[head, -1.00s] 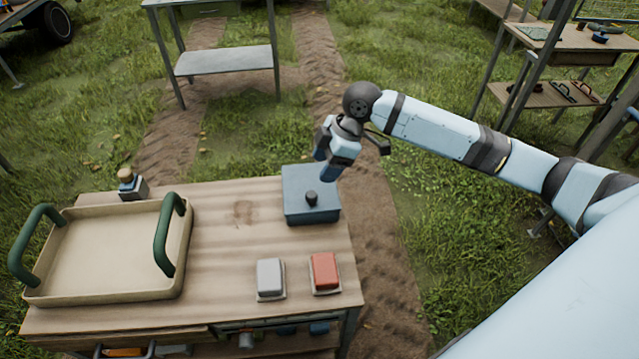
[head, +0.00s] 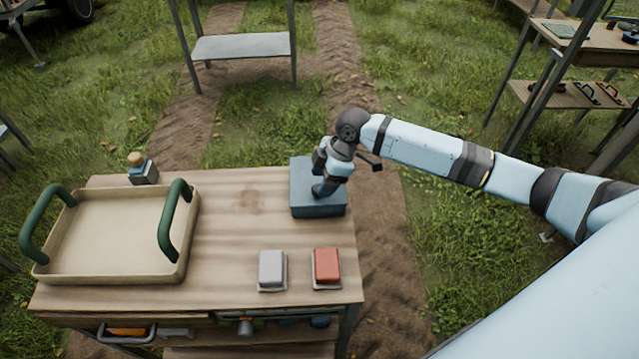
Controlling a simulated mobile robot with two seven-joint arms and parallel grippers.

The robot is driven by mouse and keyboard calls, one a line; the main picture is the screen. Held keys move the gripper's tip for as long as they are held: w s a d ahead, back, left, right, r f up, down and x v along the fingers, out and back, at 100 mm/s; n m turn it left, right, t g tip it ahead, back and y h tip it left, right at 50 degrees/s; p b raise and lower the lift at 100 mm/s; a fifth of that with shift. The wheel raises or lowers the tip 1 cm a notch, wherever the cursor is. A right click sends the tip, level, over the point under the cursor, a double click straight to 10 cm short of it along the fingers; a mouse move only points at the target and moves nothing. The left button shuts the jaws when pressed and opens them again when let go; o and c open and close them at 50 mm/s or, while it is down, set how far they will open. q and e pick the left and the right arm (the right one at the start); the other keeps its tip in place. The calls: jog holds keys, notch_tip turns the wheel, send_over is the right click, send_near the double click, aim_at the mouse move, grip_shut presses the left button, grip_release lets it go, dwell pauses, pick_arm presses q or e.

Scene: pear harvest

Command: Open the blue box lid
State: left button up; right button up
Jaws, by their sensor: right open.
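The blue box (head: 305,198) stands at the back right corner of the wooden table, and its lid looks closed. My right gripper (head: 324,192) points down over the middle of the lid, where the dark knob is. The gripper is open and its fingers hide the knob. I cannot tell whether the fingers touch the knob or the lid. My left gripper is not in view.
On the wooden table (head: 230,230) are a beige tray (head: 110,275) with green handles at left, a small bottle (head: 142,170) behind it, and a grey block (head: 271,267) and a red block (head: 326,265) at front right. The table's middle is clear.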

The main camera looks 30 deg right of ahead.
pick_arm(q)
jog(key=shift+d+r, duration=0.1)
pick_arm(e)
jog(key=shift+x, duration=1.3)
